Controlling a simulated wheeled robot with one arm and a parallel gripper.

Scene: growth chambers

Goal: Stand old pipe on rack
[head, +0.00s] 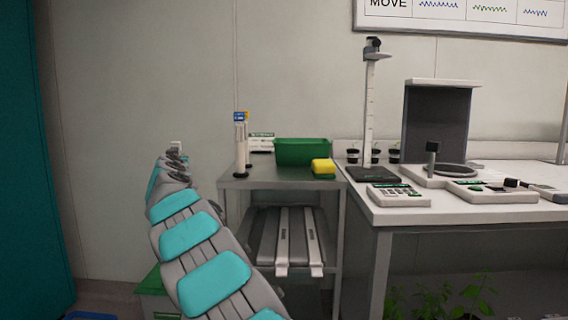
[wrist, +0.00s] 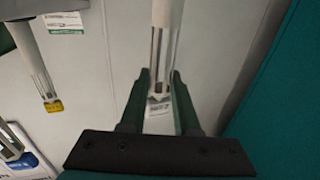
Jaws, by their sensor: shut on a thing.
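In the wrist view my gripper (wrist: 160,76) has its two dark green fingers closed around a pale pipe (wrist: 163,45) with a clear, narrower section. A small whitish label shows between the fingers. In the head view my gripper (head: 176,152) is small, left of the grey cart, against the wall; the held pipe is hard to make out there. A second slim pale upright (head: 241,145) with a blue and yellow top stands on the cart's left side. A similar tube with a yellow end (wrist: 40,75) shows at the wrist view's left. I cannot tell the rack's shape clearly.
The grey cart (head: 280,183) carries a green bin (head: 302,152), a yellow sponge (head: 323,167) and a small box (head: 261,143). A white bench (head: 420,212) with instruments stands right. A teal panel (head: 32,150) stands left. The cart top's front is clear.

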